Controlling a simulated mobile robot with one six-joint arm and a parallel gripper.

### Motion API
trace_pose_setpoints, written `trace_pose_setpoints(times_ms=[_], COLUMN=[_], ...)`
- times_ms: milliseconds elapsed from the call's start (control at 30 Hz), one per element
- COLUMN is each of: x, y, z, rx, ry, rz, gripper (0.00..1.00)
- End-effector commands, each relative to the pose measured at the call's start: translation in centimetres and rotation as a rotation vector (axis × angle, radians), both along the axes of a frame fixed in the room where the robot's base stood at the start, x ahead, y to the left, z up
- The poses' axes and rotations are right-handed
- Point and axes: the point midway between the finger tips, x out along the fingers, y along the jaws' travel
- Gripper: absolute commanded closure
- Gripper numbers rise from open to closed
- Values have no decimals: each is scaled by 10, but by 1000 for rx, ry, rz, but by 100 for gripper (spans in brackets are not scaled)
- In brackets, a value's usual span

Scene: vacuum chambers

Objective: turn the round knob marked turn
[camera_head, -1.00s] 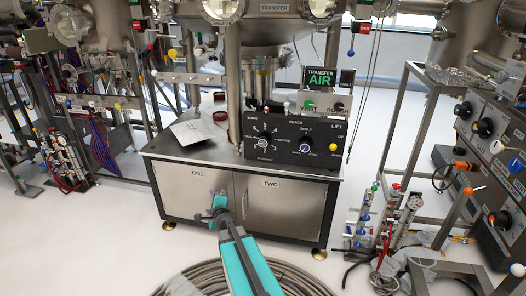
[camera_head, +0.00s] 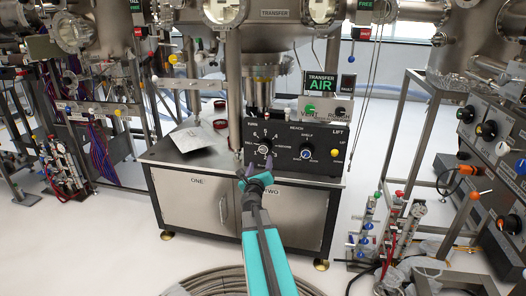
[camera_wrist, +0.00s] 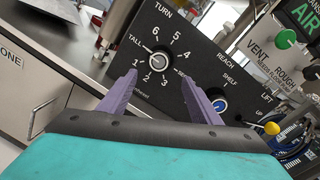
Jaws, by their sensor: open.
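The round knob marked TURN (camera_head: 263,149) is on the left part of a black panel, with a ring of numbers around it. In the wrist view the knob (camera_wrist: 158,61) shows above and between my two purple fingers. My gripper (camera_head: 258,165) is open and empty, just below and in front of the knob. In the wrist view my gripper (camera_wrist: 163,85) has its fingers spread wide with the panel beyond them. The fingers appear apart from the knob; the exact distance is hard to tell.
The black panel (camera_head: 285,165) also carries a blue REACH knob (camera_head: 307,152) and a yellow LIFT knob (camera_head: 335,153). It stands on a metal cabinet (camera_head: 180,197) with a loose sheet (camera_head: 193,139) on top. A coiled hose (camera_head: 205,282) lies on the floor in front.

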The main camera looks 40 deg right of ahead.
Motion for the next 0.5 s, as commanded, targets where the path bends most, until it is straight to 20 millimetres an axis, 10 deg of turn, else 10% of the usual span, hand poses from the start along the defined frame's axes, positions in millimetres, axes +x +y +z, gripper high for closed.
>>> trace_pose_setpoints(times_ms=[500], x=[21], y=[-27], z=[0], rx=[-1], ry=[1], rz=[0], gripper=[42])
